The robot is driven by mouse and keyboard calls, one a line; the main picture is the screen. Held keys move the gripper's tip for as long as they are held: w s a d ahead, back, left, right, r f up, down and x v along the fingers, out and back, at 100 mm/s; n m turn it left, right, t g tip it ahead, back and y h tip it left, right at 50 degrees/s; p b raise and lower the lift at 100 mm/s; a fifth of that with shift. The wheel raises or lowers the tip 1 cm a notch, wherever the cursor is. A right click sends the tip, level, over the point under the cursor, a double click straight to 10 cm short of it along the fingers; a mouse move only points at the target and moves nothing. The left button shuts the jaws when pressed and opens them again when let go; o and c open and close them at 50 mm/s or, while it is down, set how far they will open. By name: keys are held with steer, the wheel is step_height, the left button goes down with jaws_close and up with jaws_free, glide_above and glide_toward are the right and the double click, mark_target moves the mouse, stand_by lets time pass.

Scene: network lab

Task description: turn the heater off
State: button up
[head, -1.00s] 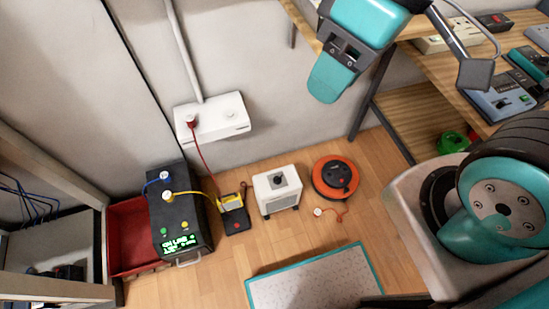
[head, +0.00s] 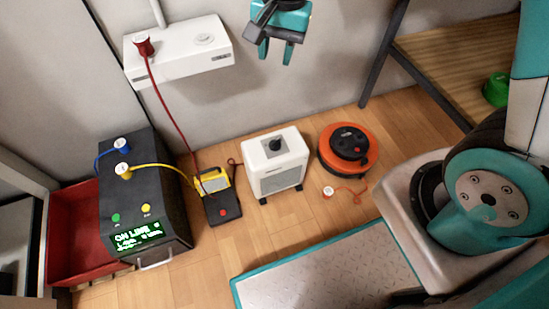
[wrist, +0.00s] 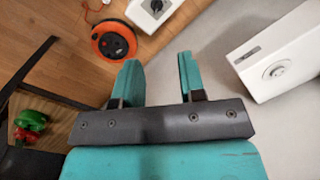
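The heater (head: 274,184) is a small white box with a grey front panel and short dark feet, standing on the wooden floor near the wall. A black knob (head: 277,144) sits on its top; I cannot read its setting. My gripper (head: 275,51) is open and empty, up in the air above the heater and apart from it. In the wrist view the heater (wrist: 143,17) is partly cut off by the top edge, with its knob (wrist: 156,5) beyond the two teal fingers (wrist: 158,62).
An orange cable reel (head: 331,165) stands right of the heater. Left are a black-and-yellow switch unit (head: 222,209), a dark box with a lit display (head: 150,205) and a red tray (head: 72,245). A white wall socket box (head: 185,62) holds a red plug. A shelf stands right.

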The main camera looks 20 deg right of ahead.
mark_target(275, 141)
steer(key=w+f+m+b, duration=0.1)
steer(key=f+b, duration=0.5)
steer(key=f, duration=0.6)
steer(key=w+d+f+m+h+b, duration=0.1)
steer(key=w+f+m+b, duration=0.1)
steer(key=f+b, duration=0.5)
steer(key=w+d+f+m+b, duration=0.1)
steer(key=f+b, duration=0.5)
steer(key=f, duration=1.2)
steer(key=shift+w+f+m, duration=0.3)
steer(key=shift+w+m, duration=0.2)
steer(key=shift+w, duration=0.15)
jaws_close()
